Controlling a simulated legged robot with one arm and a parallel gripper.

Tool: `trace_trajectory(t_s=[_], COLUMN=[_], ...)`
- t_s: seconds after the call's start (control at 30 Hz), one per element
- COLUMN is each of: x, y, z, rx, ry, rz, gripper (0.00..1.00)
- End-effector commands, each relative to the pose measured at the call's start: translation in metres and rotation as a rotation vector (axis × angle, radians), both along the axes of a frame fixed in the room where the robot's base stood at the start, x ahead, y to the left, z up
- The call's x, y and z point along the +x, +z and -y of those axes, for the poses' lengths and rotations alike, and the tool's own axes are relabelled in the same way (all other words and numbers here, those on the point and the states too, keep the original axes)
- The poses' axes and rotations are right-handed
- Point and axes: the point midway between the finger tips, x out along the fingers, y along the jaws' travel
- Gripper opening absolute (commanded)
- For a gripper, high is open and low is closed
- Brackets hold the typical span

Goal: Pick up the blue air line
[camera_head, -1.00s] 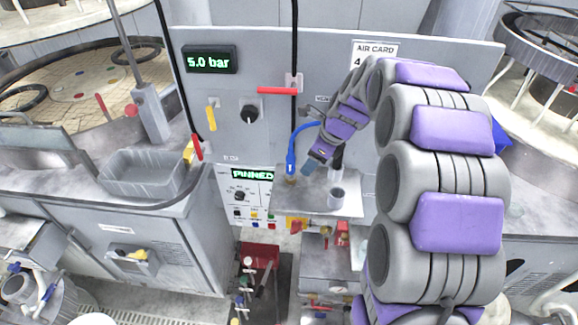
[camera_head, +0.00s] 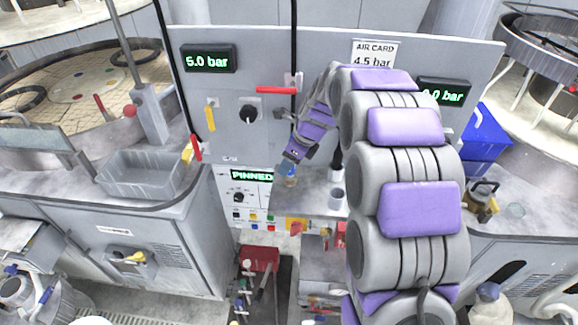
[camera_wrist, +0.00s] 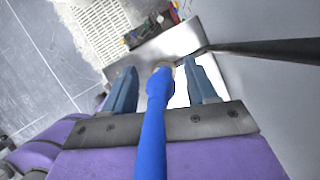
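The blue air line (camera_wrist: 152,130) runs up the middle of the wrist view, between the two fingers of my gripper (camera_wrist: 160,68). The fingers are open, one on each side of the line, with visible gaps. The line's end meets a small tan fitting above a light metal shelf. In the head view my gripper (camera_head: 291,168) is at the shelf (camera_head: 312,202), over the line's end. There my gripper and wrist hide most of the line.
A small metal cup (camera_head: 337,198) stands on the shelf, right of my gripper. Behind is a grey panel (camera_head: 225,110) with a red lever (camera_head: 275,90) and a 5.0 bar display (camera_head: 209,58). A dark hose or rod (camera_wrist: 260,48) crosses the wrist view's right side.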

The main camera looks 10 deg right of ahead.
Motion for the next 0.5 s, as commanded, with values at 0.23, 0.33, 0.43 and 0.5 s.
trace_trajectory(t_s=[0.23,0.33,0.43,0.5], x=[0.0001,0.0000,0.0000,0.0000], y=[-0.0001,-0.0001,-0.0001,-0.0001], z=[0.0002,0.0001,0.0001,0.0001], rx=[-0.001,-0.001,-0.001,-0.001], ry=[0.000,0.000,0.000,0.000], rz=[-0.001,-0.001,-0.001,-0.001], gripper=[0.34,0.24,0.15,0.08])
